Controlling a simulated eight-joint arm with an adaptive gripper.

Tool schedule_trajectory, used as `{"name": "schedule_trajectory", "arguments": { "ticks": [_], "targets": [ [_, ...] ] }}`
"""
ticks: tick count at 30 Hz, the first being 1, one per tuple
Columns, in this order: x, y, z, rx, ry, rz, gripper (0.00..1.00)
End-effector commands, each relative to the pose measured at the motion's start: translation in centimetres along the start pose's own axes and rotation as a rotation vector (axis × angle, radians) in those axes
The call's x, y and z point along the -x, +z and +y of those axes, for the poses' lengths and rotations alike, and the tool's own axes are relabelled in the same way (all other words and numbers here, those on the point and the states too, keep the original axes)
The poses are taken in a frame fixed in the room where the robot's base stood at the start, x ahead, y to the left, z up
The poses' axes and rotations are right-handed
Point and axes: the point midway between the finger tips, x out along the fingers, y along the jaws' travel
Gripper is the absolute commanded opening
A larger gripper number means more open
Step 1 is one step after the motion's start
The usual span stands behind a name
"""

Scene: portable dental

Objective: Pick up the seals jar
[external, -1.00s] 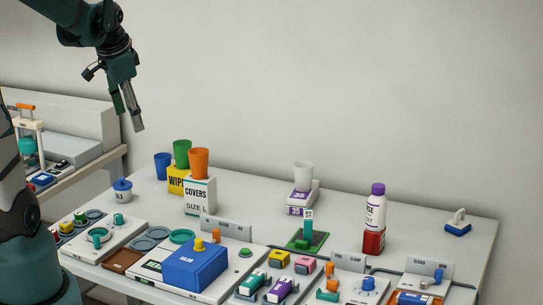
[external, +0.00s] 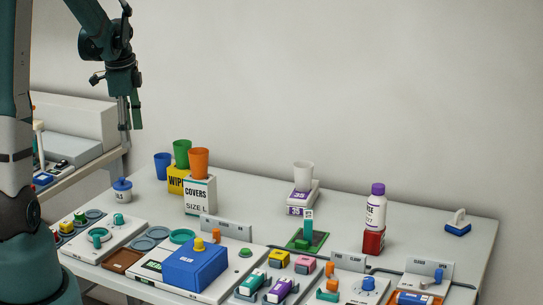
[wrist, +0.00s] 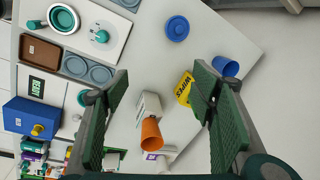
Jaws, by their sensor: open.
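The seals jar (external: 122,191) looks like the small white jar with a blue knobbed lid on the left part of the table. Its label is only partly readable. It stands upright, and from above its round blue lid (wrist: 177,28) shows near the top of the wrist view. My gripper (external: 130,124) hangs well above the table, over the jar's side, pointing down. In the wrist view its two green-padded fingers (wrist: 158,72) are apart with nothing held between them. The jar lies beyond the fingertips, untouched.
An orange cup (external: 199,162) on the covers box (external: 200,195), a yellow wipes box (external: 177,180) and a blue cup (external: 162,165) stand right of the jar. A white tray with teal parts (external: 104,235) lies in front. Bare tabletop surrounds the jar.

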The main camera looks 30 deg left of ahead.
Motion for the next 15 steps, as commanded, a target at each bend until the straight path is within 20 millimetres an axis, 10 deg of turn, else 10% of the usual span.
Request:
{"name": "schedule_trajectory", "arguments": {
  "ticks": [15],
  "targets": [
    [-8.4,3.4,-4.4,-0.248,0.104,-0.013,0.57]
  ]
}}
